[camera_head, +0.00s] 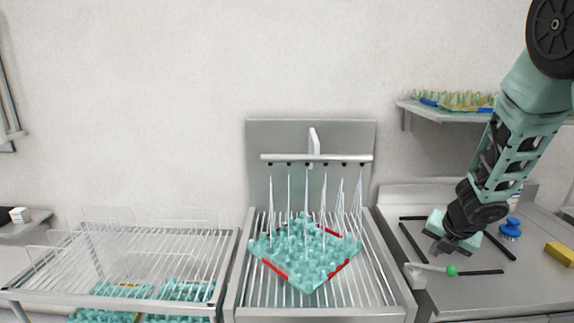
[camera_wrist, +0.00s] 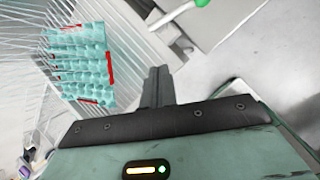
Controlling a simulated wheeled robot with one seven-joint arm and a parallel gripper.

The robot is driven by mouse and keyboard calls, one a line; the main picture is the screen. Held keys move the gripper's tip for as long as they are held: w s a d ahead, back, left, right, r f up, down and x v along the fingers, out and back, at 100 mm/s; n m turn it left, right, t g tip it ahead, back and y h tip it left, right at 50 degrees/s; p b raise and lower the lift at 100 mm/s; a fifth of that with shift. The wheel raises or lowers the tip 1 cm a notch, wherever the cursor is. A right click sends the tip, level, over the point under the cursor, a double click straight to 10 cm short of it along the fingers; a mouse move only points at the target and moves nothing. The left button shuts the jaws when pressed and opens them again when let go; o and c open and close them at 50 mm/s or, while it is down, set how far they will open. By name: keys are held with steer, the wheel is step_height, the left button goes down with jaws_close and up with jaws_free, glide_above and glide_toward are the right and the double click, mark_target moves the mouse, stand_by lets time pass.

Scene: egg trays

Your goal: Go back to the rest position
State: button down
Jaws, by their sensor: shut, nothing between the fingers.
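My gripper (camera_head: 438,249) hangs above the right counter in the head view, its fingers pointing down and left. It is shut and empty. In the wrist view its two fingers (camera_wrist: 158,86) are pressed together with nothing between them. A teal egg tray (camera_head: 300,262) with red strips on its edges lies on the slatted washing rack (camera_head: 252,290), left of my gripper and apart from it. The tray also shows at the upper left of the wrist view (camera_wrist: 80,62).
A spray bar (camera_head: 316,157) runs thin water streams onto the tray. A lever with a green knob (camera_head: 452,271) sits just below my gripper. A blue brush (camera_head: 510,229) and yellow sponge (camera_head: 560,253) lie on the right counter. A wire rack (camera_head: 130,262) stands left; a wall shelf (camera_head: 450,114) is above right.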

steer(key=s+a+r+m+b, duration=0.1)
steer(key=s+a+r+m, duration=0.1)
steer(key=s+a+m, duration=0.45)
steer(key=s+a+r+m+b, duration=0.15)
steer(key=a+m, duration=0.25)
steer(key=a, duration=0.5)
steer(key=s+a+m+g, duration=0.1)
steer(key=s+a+m, duration=0.2)
steer(key=s, duration=0.4)
steer(key=s+a+m+g+b, duration=0.1)
steer(key=s+a+m+g, duration=0.1)
steer(key=s+a, duration=0.3)
steer(key=s+a+m+g+y+b, duration=0.1)
steer(key=s+a+m, duration=0.3)
steer(key=s, duration=0.7)
steer(key=shift+s+r+g, duration=0.2)
steer(key=shift+r+g, duration=0.05)
steer(key=shift+g, duration=0.35)
